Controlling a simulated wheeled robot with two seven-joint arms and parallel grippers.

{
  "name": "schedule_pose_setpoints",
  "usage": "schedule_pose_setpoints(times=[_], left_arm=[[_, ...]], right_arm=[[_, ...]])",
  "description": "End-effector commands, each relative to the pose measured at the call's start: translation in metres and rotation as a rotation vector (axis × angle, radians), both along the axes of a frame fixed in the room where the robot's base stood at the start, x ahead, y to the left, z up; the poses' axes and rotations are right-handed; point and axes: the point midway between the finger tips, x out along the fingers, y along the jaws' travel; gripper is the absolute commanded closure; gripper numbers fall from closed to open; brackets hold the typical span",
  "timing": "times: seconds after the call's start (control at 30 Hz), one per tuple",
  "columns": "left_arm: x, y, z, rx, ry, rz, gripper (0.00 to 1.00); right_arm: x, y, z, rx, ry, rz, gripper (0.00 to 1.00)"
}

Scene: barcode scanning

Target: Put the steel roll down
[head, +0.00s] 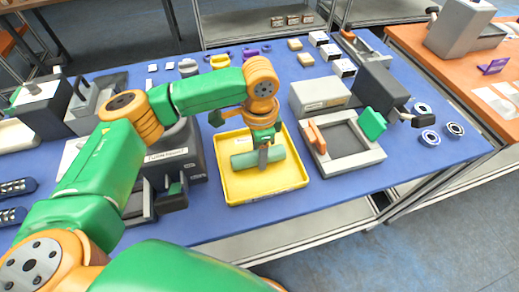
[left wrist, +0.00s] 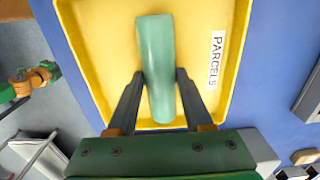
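The steel roll (head: 243,160) is a pale green cylinder on its side in the yellow tray (head: 262,192), which is labelled PARCELS in the left wrist view. My left gripper (head: 264,155) reaches down over it. In the left wrist view my left fingers (left wrist: 160,74) are on both sides of the roll (left wrist: 156,45) and appear to touch it near its middle. The roll is at or just above the tray floor; I cannot tell whether it rests there. My right gripper is not in view.
A grey frame fixture (head: 345,150) with a green block (head: 372,123) stands right of the tray. A dark grey machine (head: 180,155) stands close on its left. Bearing rings (head: 430,137) lie at the right of the blue table. Small boxes (head: 318,38) stand at the back.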

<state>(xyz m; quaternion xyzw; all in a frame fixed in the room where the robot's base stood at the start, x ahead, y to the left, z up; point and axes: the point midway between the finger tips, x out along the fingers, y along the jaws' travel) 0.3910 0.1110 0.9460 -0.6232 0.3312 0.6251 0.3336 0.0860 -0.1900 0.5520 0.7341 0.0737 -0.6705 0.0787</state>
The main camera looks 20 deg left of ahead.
Motion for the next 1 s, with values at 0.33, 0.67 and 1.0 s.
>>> schedule_pose_setpoints(times=[0.33,0.67,1.0], left_arm=[[0.0,0.0,0.0,0.0,0.0,0.0,0.21],[0.001,-0.001,0.057,-0.002,-0.005,-0.001,0.21],[0.001,-0.001,0.122,0.001,-0.001,0.001,0.21]], right_arm=[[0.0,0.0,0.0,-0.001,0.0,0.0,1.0],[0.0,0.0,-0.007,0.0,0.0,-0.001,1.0],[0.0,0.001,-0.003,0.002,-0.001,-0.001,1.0]])
